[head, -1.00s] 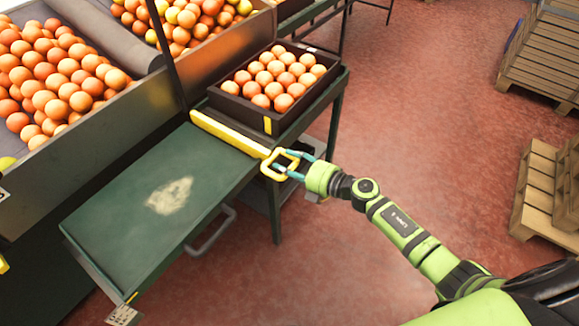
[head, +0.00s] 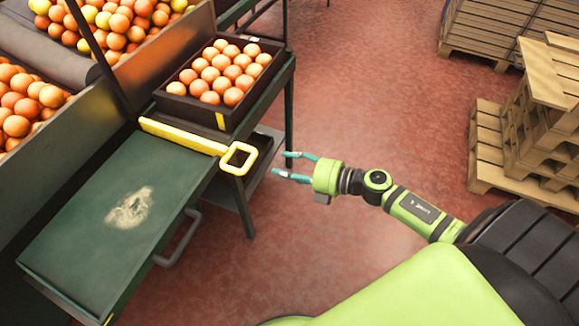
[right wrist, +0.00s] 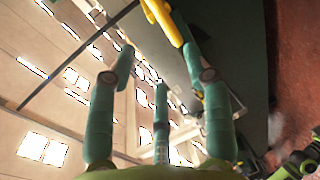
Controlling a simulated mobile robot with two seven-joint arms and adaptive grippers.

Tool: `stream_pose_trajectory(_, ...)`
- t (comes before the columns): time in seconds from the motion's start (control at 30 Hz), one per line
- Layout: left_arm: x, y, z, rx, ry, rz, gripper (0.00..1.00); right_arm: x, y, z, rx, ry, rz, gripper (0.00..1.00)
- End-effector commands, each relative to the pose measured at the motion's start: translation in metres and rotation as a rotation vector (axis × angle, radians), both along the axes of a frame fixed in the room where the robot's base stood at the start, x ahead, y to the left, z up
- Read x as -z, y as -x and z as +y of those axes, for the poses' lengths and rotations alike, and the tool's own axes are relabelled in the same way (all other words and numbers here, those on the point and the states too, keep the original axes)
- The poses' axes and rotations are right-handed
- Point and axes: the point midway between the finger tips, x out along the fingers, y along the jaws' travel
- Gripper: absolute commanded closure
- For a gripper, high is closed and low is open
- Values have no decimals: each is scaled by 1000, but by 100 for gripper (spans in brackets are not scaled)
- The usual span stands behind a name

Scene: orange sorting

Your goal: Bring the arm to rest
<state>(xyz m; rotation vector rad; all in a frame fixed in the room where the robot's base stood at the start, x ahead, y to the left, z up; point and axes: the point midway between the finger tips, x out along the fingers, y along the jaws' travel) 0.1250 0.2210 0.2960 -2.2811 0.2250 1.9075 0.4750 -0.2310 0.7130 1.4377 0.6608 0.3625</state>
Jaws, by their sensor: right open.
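My right gripper (head: 290,167) is open and empty in the head view. Its teal fingers point left, apart from the yellow handle (head: 238,158) at the end of the yellow bar (head: 182,137). The bar lies across the green table (head: 75,225), just in front of the crate of oranges. In the right wrist view, the spread fingers (right wrist: 160,85) have nothing between them, and part of the yellow bar (right wrist: 163,20) shows at the top. My left gripper is not in view.
A dark crate (head: 205,114) full of oranges stands on the table's far end. Sloped bins of oranges (head: 110,80) are at the left. Wooden pallets (head: 487,150) are stacked at the right. Red floor (head: 390,80) is open between table and pallets.

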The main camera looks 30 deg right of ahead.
Motion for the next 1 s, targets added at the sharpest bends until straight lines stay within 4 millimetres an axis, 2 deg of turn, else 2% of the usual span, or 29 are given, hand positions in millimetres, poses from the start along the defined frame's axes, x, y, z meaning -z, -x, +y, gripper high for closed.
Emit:
stream_pose_trajectory(0.57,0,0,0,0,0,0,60,-1,3,-2,1,-1,0,49)
stream_pose_trajectory(0.67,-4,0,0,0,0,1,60,6,2,-8,37,-27,28,49)
stream_pose_trajectory(0.77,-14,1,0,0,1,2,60,32,2,-26,172,-120,129,49)
stream_pose_trajectory(0.87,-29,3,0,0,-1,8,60,86,15,-53,397,-260,304,49)
stream_pose_trajectory(0.9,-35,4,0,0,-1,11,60,111,27,-62,496,-316,383,49)
stream_pose_trajectory(0.97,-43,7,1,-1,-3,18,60,150,51,-72,640,-390,503,49)
stream_pose_trajectory(1.0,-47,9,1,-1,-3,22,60,174,70,-76,731,-432,580,49)
